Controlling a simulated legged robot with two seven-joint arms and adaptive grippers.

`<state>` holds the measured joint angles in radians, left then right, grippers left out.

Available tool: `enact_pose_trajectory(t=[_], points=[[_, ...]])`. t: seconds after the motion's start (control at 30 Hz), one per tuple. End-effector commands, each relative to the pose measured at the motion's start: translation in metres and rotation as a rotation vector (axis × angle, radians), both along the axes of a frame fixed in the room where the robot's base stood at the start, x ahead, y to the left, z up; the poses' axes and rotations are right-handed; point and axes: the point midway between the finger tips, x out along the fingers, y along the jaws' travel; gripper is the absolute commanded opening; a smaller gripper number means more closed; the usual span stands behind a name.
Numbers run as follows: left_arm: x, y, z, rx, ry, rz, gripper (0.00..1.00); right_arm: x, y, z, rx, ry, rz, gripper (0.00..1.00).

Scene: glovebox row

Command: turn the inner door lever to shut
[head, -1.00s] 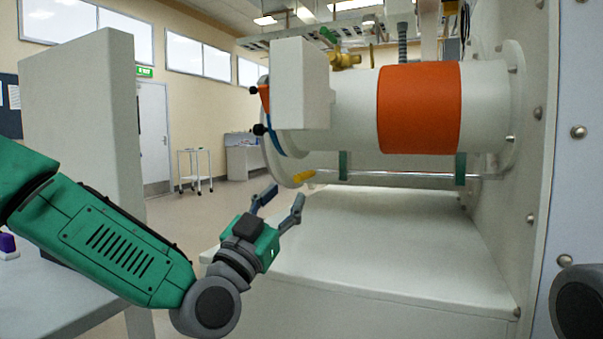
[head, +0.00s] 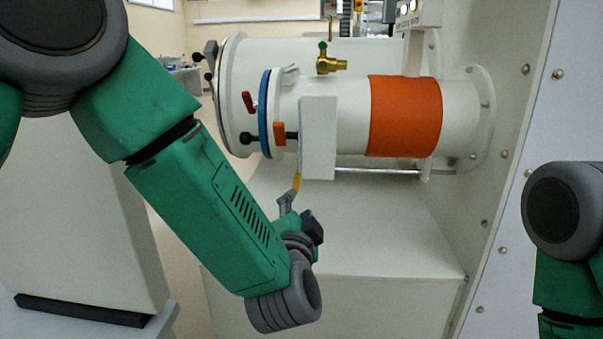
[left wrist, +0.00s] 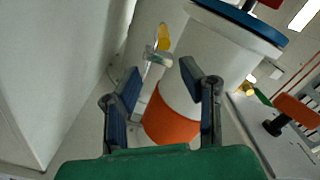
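The yellow lever handle (head: 297,181), which I take for the inner door lever, sits at the near end of a thin rod (head: 375,171) that runs under the small white cylinder. In the left wrist view the yellow handle (left wrist: 163,38) shows beyond my fingertips, with a pale bracket just below it. My left gripper (head: 292,204) is just under the handle in the head view. In the left wrist view its two fingers (left wrist: 160,77) are spread, with nothing held between them. Whether a finger touches the handle I cannot tell. My right gripper is out of view.
A brass valve (head: 329,65) is on top. The white ledge (head: 390,235) below is clear.

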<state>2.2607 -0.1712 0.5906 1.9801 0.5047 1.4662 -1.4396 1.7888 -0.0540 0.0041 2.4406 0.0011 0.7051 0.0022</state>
Motion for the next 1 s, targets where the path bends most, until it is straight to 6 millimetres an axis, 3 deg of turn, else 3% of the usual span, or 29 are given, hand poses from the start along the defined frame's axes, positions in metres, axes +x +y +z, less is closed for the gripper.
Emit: enact_pose_trajectory(t=[0.5,0.7,1.0], points=[[0.102,0.005,-0.001,-0.005,-0.002,0.003,0.35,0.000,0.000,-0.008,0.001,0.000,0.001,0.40],[0.120,0.004,0.000,-0.003,-0.002,0.000,0.35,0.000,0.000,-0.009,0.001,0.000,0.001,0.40],[0.123,0.006,0.001,-0.004,-0.002,0.000,0.35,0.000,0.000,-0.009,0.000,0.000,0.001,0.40]])
